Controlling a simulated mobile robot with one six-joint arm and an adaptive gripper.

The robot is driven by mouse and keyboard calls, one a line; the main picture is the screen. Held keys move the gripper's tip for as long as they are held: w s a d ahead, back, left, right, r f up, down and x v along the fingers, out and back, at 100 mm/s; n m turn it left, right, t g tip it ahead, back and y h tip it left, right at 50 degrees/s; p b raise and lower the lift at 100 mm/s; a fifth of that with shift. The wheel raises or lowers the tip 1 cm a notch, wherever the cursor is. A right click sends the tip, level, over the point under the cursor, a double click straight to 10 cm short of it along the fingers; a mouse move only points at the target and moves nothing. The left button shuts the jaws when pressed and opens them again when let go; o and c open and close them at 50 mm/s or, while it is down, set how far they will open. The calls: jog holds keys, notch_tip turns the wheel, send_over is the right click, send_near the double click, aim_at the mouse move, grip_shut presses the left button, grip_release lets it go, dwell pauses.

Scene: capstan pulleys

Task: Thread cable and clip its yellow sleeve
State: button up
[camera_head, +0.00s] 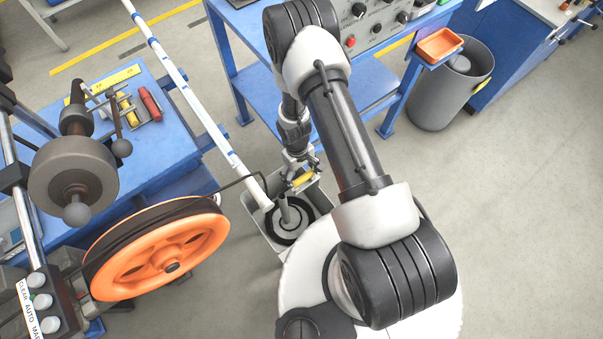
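The yellow sleeve (302,180) shows just below my gripper (302,169), over the upper right of a grey bin. My gripper points down with its fingers at the sleeve. They are small and partly overlapped, so I cannot tell if they are closed on it. A dark cable (237,183) runs from the large orange pulley (165,256) toward the bin and bends down near the white pole's lower end. Black coils (283,236) lie in the bin (262,234) around a grey post. The clip for the sleeve is not clearly identifiable.
A white pole with blue bands (185,88) slants down to the bin. A grey drum with a ball handle (72,180) stands left. A blue table (165,145) carries red and yellow cylinders. A control box (372,25) is behind. Floor at right is clear.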

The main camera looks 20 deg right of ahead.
jog(key=o, duration=0.5)
jog(key=r, duration=0.4)
jog(key=w+r, duration=0.1)
jog(key=r, duration=0.7)
jog(key=shift+w+a, duration=0.25)
